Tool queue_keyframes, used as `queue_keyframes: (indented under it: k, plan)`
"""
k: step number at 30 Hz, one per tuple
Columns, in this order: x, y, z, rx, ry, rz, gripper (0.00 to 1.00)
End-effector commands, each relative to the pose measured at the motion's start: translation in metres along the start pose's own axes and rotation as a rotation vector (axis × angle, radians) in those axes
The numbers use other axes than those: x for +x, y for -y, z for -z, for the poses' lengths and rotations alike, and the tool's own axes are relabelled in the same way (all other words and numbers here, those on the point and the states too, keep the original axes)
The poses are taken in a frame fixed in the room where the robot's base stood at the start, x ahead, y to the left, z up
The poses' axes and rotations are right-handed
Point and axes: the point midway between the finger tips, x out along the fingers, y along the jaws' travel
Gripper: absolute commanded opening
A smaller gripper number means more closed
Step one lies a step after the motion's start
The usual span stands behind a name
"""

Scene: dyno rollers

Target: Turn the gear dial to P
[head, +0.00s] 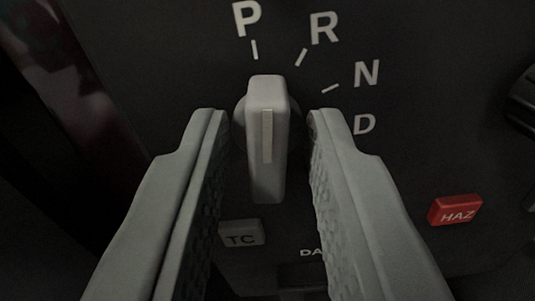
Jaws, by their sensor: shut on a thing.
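The gear dial (266,160) is a grey upright bar knob with a pale stripe on its face, set on a dark panel. Its upper end points up, close to the P mark (247,20) and slightly to the right of P's tick line. The R mark (323,28), N mark (367,74) and D mark (364,125) curve down to the right.
A grey TC button (241,233) sits below the dial, beside my left finger. A red HAZ button (456,210) is at the right. A partly hidden label (311,252) shows between the fingers at the bottom. Dark trim is at the far left.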

Motion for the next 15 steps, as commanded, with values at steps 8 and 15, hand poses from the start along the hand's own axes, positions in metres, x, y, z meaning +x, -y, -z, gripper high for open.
queue_keyframes:
  k: [8, 15]
  plan:
    - [-0.0001, 0.0000, -0.0006, -0.127, 0.001, 0.000, 0.02]
    - [-0.0001, 0.0001, -0.0006, -0.168, 0.001, 0.000, 0.02]
